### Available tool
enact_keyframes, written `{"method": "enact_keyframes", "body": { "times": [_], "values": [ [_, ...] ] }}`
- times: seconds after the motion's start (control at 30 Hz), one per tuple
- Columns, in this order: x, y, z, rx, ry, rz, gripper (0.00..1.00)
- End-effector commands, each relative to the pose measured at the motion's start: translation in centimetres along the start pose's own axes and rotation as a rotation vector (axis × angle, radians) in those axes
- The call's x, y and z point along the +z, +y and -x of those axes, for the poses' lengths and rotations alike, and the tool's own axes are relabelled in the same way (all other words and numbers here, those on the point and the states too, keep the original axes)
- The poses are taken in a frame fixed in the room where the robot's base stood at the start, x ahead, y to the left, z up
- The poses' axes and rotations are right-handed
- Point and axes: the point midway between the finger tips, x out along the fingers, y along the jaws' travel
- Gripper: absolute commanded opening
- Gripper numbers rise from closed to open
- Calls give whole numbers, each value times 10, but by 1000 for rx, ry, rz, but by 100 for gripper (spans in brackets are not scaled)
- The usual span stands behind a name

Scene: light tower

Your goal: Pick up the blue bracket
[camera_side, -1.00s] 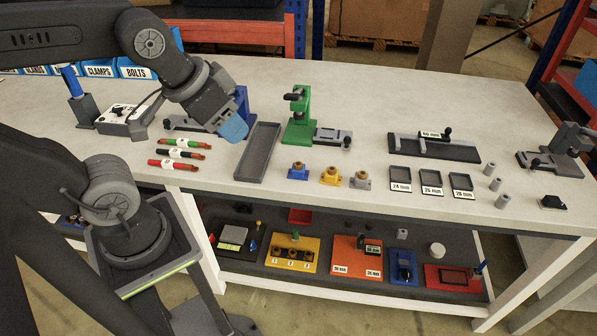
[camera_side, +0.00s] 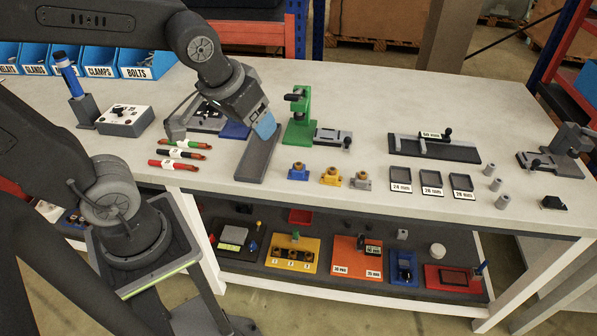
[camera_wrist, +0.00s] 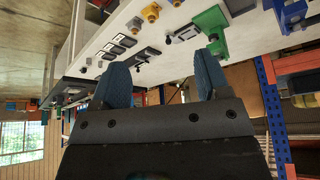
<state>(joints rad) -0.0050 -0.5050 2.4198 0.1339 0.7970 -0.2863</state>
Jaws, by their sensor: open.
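The blue bracket (camera_side: 297,172) sits near the front edge of the white table in the side view, with a brass-coloured round part on top. It is the left one of a row with a yellow bracket (camera_side: 330,176) and a grey bracket (camera_side: 360,180). My gripper (camera_side: 266,126) has blue fingers and is above the far end of the grey tray, to the left of and behind the blue bracket, apart from it. In the wrist view my gripper (camera_wrist: 161,72) is open, with nothing between the fingers.
The long grey tray (camera_side: 256,163) lies left of the brackets. A green press stand (camera_side: 298,125) rises behind them. Cables (camera_side: 182,154) lie farther left. Labelled trays (camera_side: 431,182) stand to the right. The table between the brackets and the back right is mostly clear.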

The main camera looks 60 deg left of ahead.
Motion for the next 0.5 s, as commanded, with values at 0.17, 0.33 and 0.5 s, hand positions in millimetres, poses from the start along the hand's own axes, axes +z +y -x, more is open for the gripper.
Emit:
{"method": "enact_keyframes", "body": {
  "times": [0.17,0.33,0.5],
  "values": [
    [-30,-6,-60,-97,-39,178,69],
    [-45,-9,-114,-155,-49,316,69],
    [-49,-10,-149,-179,-52,398,69]
  ]
}}
